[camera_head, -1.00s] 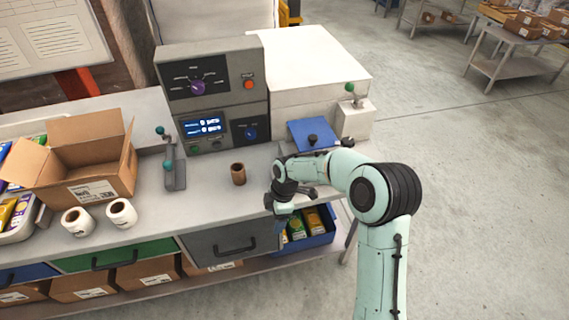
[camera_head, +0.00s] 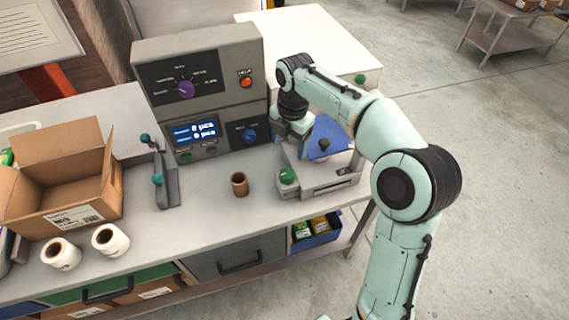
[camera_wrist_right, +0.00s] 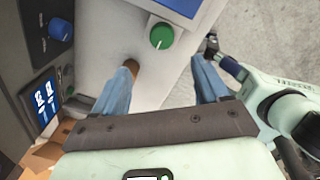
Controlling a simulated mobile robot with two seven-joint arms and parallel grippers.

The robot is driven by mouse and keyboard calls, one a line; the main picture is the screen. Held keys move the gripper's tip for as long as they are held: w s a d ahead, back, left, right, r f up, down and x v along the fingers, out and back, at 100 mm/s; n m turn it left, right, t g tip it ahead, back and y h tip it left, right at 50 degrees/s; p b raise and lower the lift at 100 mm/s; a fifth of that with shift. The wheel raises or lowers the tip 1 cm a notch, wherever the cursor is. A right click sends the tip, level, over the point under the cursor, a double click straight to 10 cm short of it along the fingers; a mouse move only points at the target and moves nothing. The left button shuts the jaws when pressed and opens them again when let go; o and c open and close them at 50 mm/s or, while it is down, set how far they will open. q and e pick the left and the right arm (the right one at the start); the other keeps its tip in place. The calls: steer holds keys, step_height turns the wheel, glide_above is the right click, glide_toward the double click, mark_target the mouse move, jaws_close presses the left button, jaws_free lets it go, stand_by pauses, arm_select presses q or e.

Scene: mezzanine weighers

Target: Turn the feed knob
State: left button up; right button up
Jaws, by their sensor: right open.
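Several knobs show, and I cannot read which is the feed knob. A purple knob (camera_head: 185,89) is on the upper grey panel, with a white-marked dial around it. A blue knob (camera_head: 249,135) is on the lower panel; it also shows in the right wrist view (camera_wrist_right: 60,29). A green knob (camera_head: 287,176) with a white pointer line is on the low device at the bench's right; in the right wrist view this green knob (camera_wrist_right: 162,36) lies beyond and between my fingers. My right gripper (camera_head: 292,132) is open and empty, beside the blue knob. My left gripper is out of view.
A brown cup (camera_head: 239,184) stands on the bench in front of the panel. A blue pan (camera_head: 325,140) sits behind the green knob. A red button (camera_head: 246,79), a display (camera_head: 197,131), a teal-knobbed lever (camera_head: 165,180), an open carton (camera_head: 70,190) and two label rolls (camera_head: 110,239) are also there.

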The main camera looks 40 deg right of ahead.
mark_target(287, 174)
step_height(287, 174, down, 11)
steer(key=shift+a+f+b, duration=0.1)
steer(key=shift+a+b, duration=0.05)
steer(key=shift+b, duration=0.55)
steer(key=shift+w+f, duration=0.1)
steer(key=shift+f, duration=0.45)
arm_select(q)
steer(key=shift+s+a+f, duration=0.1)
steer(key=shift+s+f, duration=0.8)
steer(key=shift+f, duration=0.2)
arm_select(e)
steer(key=c, duration=1)
